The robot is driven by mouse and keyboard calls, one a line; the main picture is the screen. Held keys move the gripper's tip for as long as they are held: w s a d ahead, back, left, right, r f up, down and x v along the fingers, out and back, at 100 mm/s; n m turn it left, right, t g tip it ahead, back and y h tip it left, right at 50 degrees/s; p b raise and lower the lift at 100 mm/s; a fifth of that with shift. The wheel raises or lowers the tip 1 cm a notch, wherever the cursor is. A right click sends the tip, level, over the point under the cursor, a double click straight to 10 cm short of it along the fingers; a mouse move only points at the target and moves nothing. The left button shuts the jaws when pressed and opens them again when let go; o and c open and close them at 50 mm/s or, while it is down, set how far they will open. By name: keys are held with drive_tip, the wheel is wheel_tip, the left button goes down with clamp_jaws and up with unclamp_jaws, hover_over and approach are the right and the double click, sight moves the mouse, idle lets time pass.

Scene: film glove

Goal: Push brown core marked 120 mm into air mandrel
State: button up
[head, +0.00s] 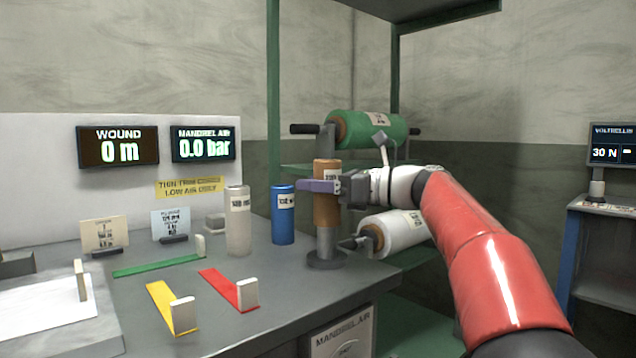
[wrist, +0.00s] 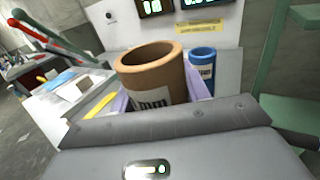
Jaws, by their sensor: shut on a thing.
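The brown core (head: 327,212) stands upright in line with the grey air mandrel (head: 326,245), whose lower post and round base (head: 327,261) show beneath it. I cannot tell how far the core is around the post, if at all. My gripper (head: 322,187) has its purple fingers shut on the core's upper half. In the wrist view the core (wrist: 152,80) shows an open, hollow top with no mandrel tip visible inside. Its white label (wrist: 152,99) is partly hidden and not readable.
A pale core (head: 238,235) and a blue core (head: 283,230) stand left of the mandrel. A green roll (head: 368,128) and a white roll (head: 395,232) sit behind and to the right. Green, yellow and red strips lie on the bench. The mandrel air display (head: 203,144) reads 0.0 bar.

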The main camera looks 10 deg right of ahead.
sight(319, 216)
drive_tip(key=shift+f+b, duration=1.95)
drive_tip(key=shift+f, duration=1.3)
drive_tip(key=o, duration=1)
drive_tip(key=shift+o, duration=0.2)
drive_tip(key=shift+d, duration=0.1)
drive_tip(key=v, duration=0.7)
drive_tip(key=shift+s+d, duration=0.2)
drive_tip(key=shift+d, duration=0.1)
